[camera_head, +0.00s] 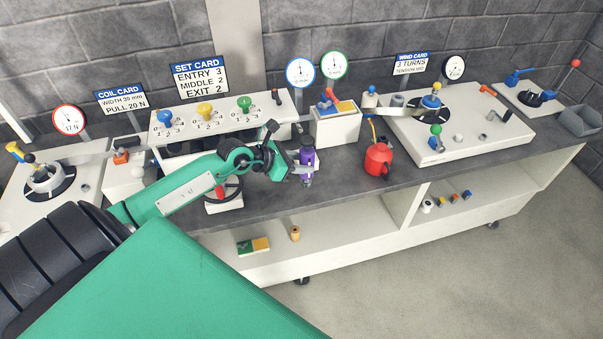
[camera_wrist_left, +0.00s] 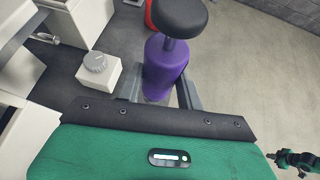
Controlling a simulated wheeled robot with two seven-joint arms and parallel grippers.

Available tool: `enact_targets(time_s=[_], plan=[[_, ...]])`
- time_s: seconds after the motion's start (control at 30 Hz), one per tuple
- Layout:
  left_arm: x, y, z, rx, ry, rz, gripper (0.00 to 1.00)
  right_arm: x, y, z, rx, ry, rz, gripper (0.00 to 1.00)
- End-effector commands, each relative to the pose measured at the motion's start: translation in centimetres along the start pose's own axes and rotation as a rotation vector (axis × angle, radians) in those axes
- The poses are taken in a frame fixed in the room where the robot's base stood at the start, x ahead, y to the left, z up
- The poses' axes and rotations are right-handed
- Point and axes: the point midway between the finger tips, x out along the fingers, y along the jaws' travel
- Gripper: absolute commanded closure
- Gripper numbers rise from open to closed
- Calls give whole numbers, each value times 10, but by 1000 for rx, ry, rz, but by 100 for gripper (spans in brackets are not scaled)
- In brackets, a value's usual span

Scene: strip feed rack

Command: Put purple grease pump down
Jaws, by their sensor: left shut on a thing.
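The purple grease pump (camera_head: 307,158) is a small upright purple body with a dark round knob on top. It stands in my left gripper (camera_head: 298,172), above or at the front part of the grey bench top. In the left wrist view the purple grease pump (camera_wrist_left: 166,66) sits between the two fingers of my left gripper (camera_wrist_left: 160,92), which is shut on it. Its lower end is hidden, so I cannot tell whether it touches the bench.
A red oil can (camera_head: 378,158) stands on the bench to the right. A white box with a grey dial (camera_wrist_left: 97,68) is left of the pump in the wrist view. The white roller unit (camera_head: 225,118) is behind my arm. Bare bench top (camera_head: 340,171) lies between pump and can.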

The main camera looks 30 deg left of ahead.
Motion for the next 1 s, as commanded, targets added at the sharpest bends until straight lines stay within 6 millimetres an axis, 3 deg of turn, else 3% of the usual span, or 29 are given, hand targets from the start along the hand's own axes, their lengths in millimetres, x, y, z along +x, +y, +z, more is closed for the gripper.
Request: enact_targets(time_s=[0.47, 0.77, 0.8, 0.9, 1.0], plan=[[28, 0, -47, -1, -2, 0, 97, -6, 2, -1, 1, 0, 2, 100], [30, 0, -50, 0, -3, 0, 97, -5, -1, -2, 2, 1, -1, 100], [30, -1, -51, 0, -1, -1, 57, -5, -2, -2, 3, 1, -2, 100], [30, -1, -51, 0, -1, -1, 41, -5, -4, -2, 3, 2, -4, 100], [30, -1, -51, 0, -1, -1, 41, -5, -4, -2, 3, 2, -4, 100]])
